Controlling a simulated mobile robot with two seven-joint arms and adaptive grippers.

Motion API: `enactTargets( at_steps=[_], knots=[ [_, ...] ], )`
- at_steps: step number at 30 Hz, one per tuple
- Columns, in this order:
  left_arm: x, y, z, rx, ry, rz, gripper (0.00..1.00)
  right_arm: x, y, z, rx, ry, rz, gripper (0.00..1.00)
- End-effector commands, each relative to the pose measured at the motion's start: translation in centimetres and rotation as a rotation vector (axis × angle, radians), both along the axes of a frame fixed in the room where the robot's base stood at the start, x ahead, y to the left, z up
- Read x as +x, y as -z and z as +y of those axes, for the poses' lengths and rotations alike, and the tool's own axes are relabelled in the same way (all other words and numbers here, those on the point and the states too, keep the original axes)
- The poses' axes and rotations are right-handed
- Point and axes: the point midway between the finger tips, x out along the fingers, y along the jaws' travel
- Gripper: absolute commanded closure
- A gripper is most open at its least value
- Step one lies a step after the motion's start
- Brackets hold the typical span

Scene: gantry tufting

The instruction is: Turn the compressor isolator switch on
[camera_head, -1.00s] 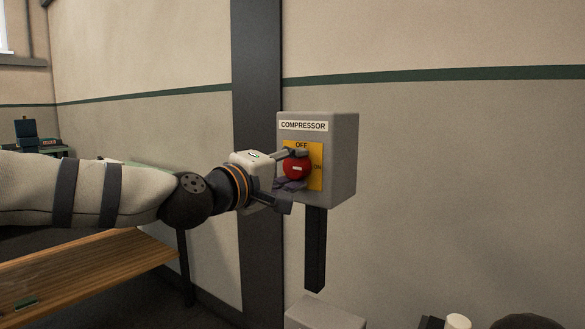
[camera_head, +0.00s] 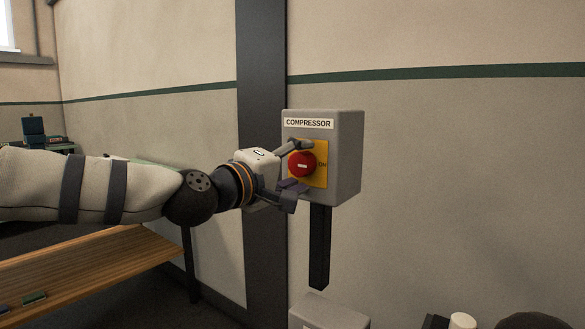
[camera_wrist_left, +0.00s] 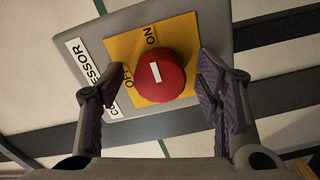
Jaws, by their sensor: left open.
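The grey compressor isolator box (camera_head: 345,150) is on the wall, with a white COMPRESSOR label and a yellow plate (camera_head: 319,178). Its round red knob (camera_head: 302,164) carries a white mark that points toward ON. In the left wrist view the knob (camera_wrist_left: 160,76) shows the mark lined up with ON, while OFF is to its left. My left gripper (camera_head: 298,166) is open, one finger above the knob and one below. In the wrist view the gripper (camera_wrist_left: 160,90) has visible gaps between its fingers and the knob. My right gripper is not in view.
A dark post (camera_head: 263,90) runs up the wall left of the box. A black conduit (camera_head: 319,245) hangs below it, above a grey box (camera_head: 328,314). A wooden bench (camera_head: 85,262) is at lower left. The wall right of the box is clear.

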Motion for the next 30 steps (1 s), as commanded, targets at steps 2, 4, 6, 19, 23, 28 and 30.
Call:
enactTargets(
  at_steps=[2,4,6,19,23,28,30],
  knots=[
    [-0.7,-0.1,0.6,-0.001,0.0,-0.001,0.41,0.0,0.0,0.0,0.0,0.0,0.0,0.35],
    [-2.0,-0.1,1.6,-0.002,-0.001,0.0,0.41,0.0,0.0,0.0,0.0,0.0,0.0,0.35],
    [-3.7,-0.1,2.8,-0.003,0.0,-0.001,0.41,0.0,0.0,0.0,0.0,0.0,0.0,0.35],
    [-9.6,0.0,7.0,0.0,-0.001,0.0,0.41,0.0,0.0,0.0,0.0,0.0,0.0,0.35],
    [-9.6,0.0,7.0,0.0,-0.001,0.0,0.41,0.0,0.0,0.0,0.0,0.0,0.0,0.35],
    [-9.6,1.2,6.8,0.015,0.002,0.018,0.41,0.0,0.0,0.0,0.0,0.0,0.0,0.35],
    [-9.7,4.7,6.2,0.06,0.01,0.071,0.41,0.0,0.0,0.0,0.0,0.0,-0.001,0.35]
  ],
)
